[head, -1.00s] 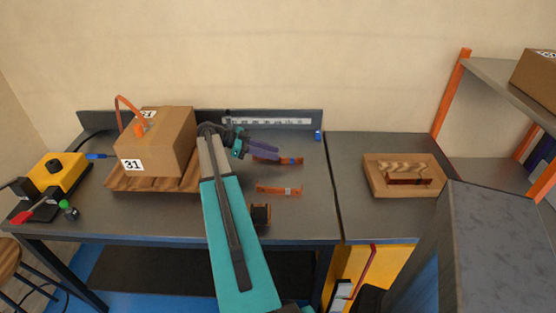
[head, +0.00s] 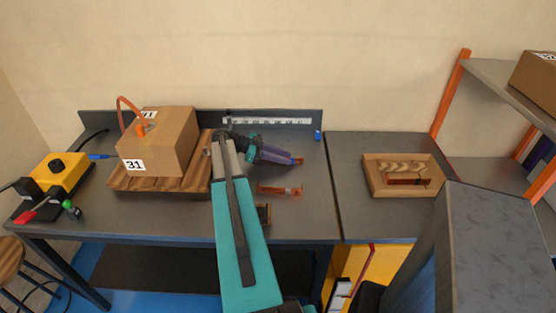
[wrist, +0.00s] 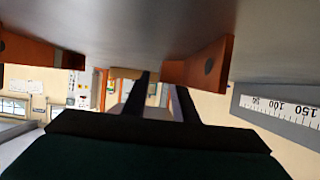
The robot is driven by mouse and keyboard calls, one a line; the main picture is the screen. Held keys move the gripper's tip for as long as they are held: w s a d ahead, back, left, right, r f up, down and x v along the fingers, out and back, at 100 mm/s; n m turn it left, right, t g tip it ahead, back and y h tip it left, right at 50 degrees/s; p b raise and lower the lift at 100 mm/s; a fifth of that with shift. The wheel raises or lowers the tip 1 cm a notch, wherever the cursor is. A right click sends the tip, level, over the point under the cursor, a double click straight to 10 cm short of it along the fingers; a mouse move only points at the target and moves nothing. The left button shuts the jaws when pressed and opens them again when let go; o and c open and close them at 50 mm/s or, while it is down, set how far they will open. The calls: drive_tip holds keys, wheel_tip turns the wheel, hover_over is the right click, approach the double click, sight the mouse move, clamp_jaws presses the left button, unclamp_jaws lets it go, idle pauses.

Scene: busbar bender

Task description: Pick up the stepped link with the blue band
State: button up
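The stepped link with the blue band (head: 299,161) lies on the bench. In the head view only its orange right end shows past my gripper (head: 288,158), which covers the rest. In the wrist view, which looks upside down, an orange bar end with a hole, apparently this link (wrist: 212,66), is close by. The two dark fingers of my gripper (wrist: 162,82) stand apart beside it, with a gap between them. I cannot see the link held. The blue band is not clear in either view.
A second orange link (head: 279,189) with a pale band lies nearer the front; a small dark block (head: 264,213) is below it. A carton (head: 158,145) on a wooden pallet stands left. A ruler strip (head: 268,121) runs along the back. A wooden tray (head: 372,180) is on the right bench.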

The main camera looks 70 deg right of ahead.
drive_tip(key=shift+p+x, duration=0.3)
drive_tip(key=shift+x, duration=0.95)
drive_tip(key=shift+c, duration=0.2)
clamp_jaws()
